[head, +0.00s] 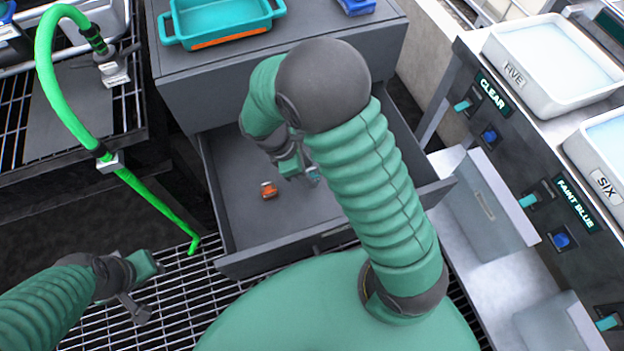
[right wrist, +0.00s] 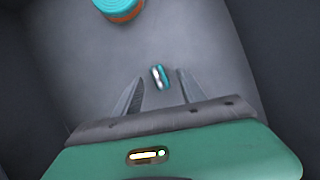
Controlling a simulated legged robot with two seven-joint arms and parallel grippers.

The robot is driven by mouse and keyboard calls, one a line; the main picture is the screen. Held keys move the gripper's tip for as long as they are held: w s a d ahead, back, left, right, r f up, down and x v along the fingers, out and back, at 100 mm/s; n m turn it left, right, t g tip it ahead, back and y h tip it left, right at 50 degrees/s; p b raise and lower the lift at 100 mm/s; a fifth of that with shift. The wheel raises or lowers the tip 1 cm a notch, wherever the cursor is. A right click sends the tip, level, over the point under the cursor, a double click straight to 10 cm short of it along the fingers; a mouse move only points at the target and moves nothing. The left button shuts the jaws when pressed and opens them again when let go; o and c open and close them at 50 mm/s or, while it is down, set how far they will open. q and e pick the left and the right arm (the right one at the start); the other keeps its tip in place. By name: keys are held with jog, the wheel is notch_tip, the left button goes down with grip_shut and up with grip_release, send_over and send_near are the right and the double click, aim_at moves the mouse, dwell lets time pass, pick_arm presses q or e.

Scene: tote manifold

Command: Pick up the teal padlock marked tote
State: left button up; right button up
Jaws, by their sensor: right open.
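A small teal object with a silvery part, which looks like the padlock (head: 314,174), lies on the floor of the open grey drawer (head: 238,170). In the right wrist view the padlock (right wrist: 160,77) shows between and just past my fingertips; its marking is too small to read. My right gripper (head: 303,173) is open and empty, reaching down into the drawer close to the padlock. In the right wrist view the gripper (right wrist: 159,84) has a finger on either side of it. My left gripper (head: 140,290) hangs at the lower left over the grating, away from the drawer.
A small orange object (head: 269,190) lies left of the padlock in the drawer. The drawer's walls surround my right gripper. A teal tray (head: 222,20) stands on the cabinet top. A green hose (head: 45,75) arches at left. White basins (head: 555,65) stand at right.

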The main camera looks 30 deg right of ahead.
jog(key=shift+d+f, duration=0.2)
jog(key=shift+f, duration=0.15)
jog(key=shift+a+r, duration=0.15)
jog(key=shift+a, duration=0.05)
jog(key=c, duration=0.6)
grip_shut()
